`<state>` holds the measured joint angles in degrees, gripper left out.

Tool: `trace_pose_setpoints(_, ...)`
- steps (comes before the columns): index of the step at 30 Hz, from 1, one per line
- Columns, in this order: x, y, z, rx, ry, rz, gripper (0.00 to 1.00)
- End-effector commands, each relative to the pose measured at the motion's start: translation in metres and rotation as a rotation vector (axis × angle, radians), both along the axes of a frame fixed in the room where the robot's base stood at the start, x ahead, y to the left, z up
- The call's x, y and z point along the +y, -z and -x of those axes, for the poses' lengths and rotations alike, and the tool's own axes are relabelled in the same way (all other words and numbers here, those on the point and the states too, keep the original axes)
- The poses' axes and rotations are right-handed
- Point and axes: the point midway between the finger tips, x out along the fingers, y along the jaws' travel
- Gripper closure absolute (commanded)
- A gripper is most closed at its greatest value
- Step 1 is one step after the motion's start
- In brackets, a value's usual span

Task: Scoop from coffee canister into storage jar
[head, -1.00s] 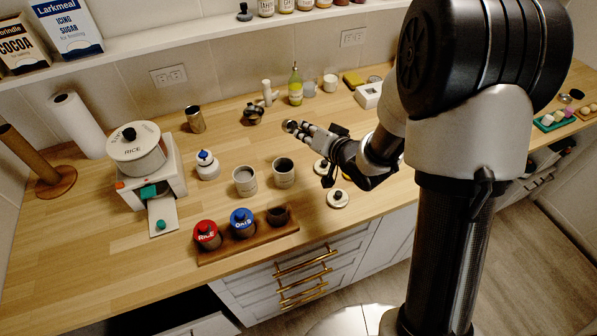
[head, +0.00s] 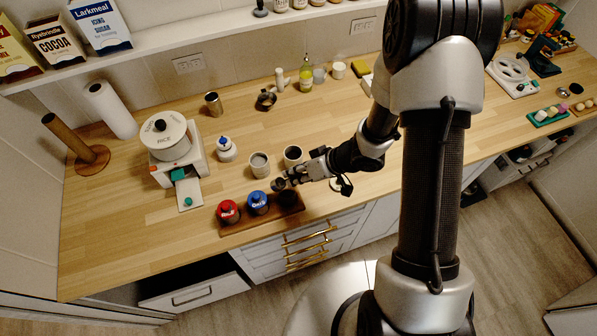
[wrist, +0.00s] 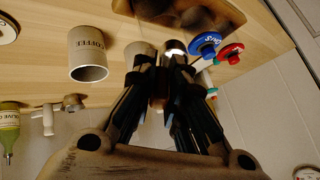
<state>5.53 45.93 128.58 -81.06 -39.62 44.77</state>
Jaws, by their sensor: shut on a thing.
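The coffee canister (head: 293,155) is a pale open cylinder with dark contents, standing upright behind my gripper; its label shows in the wrist view (wrist: 88,50). An open dark jar (head: 289,199), which looks like the storage jar, sits at the right end of a wooden tray (head: 235,228). My gripper (head: 293,179) is shut on a small dark scoop (head: 279,185), just behind and above that jar. In the wrist view my fingers (wrist: 160,75) hold the scoop's handle, with a bright rim beyond; the scoop's contents cannot be made out.
A second pale canister (head: 259,165) stands left of the coffee canister. Red (head: 228,211) and blue-lidded (head: 258,202) jars share the tray. The counter's left front is clear.

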Motion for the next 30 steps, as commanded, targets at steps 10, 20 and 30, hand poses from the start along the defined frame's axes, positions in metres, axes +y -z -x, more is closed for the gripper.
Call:
trace_pose_setpoints(10,0.010,-0.013,-0.002,0.053,0.000,0.209,1.00)
trace_pose_setpoints(20,0.015,-0.016,-0.004,0.075,0.000,0.299,1.00)
trace_pose_setpoints(30,0.019,-0.020,-0.004,0.096,0.000,0.382,1.00)
